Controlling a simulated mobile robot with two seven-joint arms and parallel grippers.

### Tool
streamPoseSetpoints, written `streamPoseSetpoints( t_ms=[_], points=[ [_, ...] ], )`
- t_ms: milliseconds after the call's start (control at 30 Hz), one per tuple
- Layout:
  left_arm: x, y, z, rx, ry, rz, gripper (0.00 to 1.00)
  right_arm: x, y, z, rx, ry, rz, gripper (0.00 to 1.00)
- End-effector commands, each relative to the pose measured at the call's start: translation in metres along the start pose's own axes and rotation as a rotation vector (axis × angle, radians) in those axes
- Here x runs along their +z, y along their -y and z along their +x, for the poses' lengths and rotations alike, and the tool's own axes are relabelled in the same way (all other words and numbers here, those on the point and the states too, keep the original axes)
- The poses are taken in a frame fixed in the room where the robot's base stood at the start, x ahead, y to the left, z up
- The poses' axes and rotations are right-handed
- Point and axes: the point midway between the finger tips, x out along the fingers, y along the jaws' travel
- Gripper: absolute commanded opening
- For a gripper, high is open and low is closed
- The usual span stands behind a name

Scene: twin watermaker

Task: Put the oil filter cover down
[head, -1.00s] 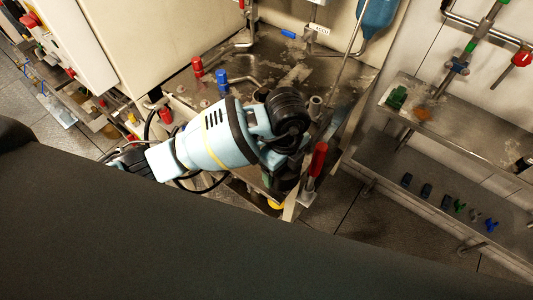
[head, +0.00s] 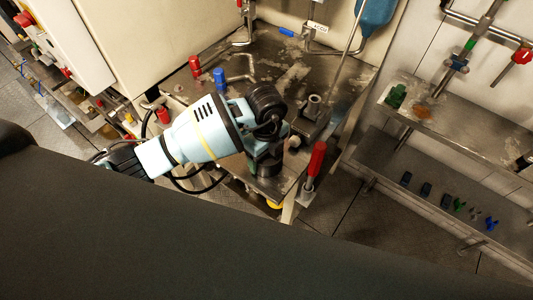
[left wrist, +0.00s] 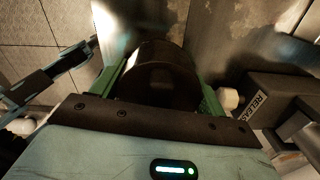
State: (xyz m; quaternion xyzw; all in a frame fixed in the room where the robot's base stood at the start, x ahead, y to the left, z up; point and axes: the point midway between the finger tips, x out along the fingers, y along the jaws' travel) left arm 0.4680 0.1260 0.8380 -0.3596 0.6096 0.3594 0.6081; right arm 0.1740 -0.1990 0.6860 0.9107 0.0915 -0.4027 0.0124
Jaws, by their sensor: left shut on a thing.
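The oil filter cover (left wrist: 160,72) is a dark, glossy, rounded cylinder. In the left wrist view it sits between the green fingers of my left gripper (left wrist: 163,85), which is shut on it. In the head view, my left gripper (head: 265,165) points down over the front part of the metal worktop (head: 285,80). The cover shows there only as a dark shape, hard to tell from the gripper. I cannot tell whether its underside touches the worktop. My right gripper is not in view.
A dark block with a threaded top (head: 313,112) stands close to the right of the gripper; a block lettered RELEASE (left wrist: 262,100) shows in the wrist view. A red-handled lever (head: 317,158) is nearby. Red (head: 195,66) and blue (head: 220,78) valve handles stand behind. A metal shelf (head: 450,125) is at right.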

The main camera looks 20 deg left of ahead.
Motion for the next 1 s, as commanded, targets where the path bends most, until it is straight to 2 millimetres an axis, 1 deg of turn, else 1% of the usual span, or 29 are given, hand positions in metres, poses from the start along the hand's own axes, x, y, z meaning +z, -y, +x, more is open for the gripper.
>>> streamPoseSetpoints(
  t_ms=[200,367,400,533,867,1000],
  points=[
    [0.000,0.001,-0.001,-0.003,0.001,0.001,0.41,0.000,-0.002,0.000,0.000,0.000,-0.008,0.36],
    [0.000,0.000,0.003,-0.001,0.001,0.001,0.41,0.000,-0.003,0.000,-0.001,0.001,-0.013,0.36],
    [0.000,0.000,0.002,-0.001,0.001,0.001,0.79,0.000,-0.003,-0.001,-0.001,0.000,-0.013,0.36],
    [0.000,0.000,0.002,-0.001,0.001,0.001,0.95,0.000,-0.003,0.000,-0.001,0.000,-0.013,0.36],
    [0.000,0.001,0.000,-0.003,0.001,0.001,0.95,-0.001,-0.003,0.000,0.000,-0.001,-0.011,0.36],
    [0.000,0.002,-0.016,-0.006,0.002,0.000,0.95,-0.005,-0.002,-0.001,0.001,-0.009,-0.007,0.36]
  ],
)
